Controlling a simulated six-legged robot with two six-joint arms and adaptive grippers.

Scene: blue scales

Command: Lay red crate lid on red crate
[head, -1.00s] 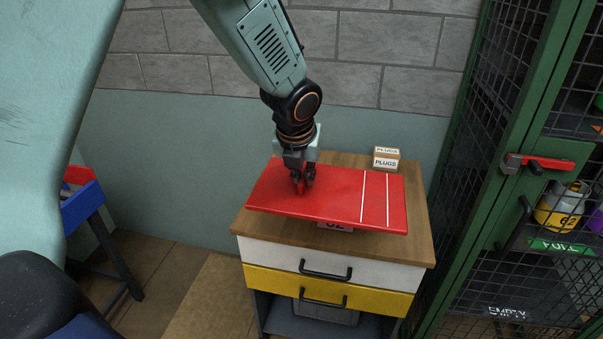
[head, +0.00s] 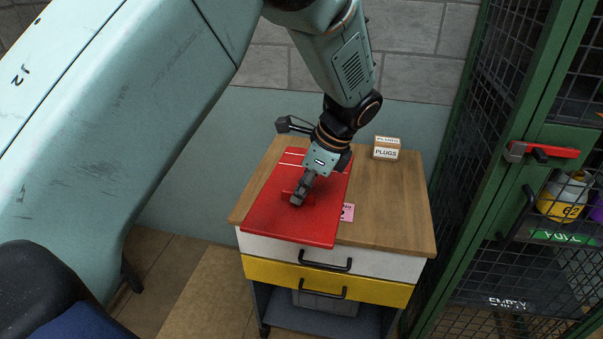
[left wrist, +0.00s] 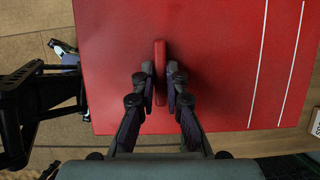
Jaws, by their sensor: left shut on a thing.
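The red crate lid (head: 265,210) is a flat red panel with two white stripes near its far end. It is over the left part of the wooden cabinet top (head: 390,215); whether it touches the top is unclear. My left gripper (head: 298,196) is shut on the lid's raised red handle. In the left wrist view the two fingers (left wrist: 160,82) stand on either side of the handle (left wrist: 159,52), and the lid (left wrist: 215,60) fills most of the picture. I cannot make out a red crate; anything under the lid is hidden. My right gripper is not in view.
A small PLUGS box (head: 386,149) stands at the back right of the cabinet top. A pink label (head: 347,212) shows by the lid's right edge. A green mesh cage (head: 490,200) with a red latch (head: 545,151) is on the right. The top's right part is clear.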

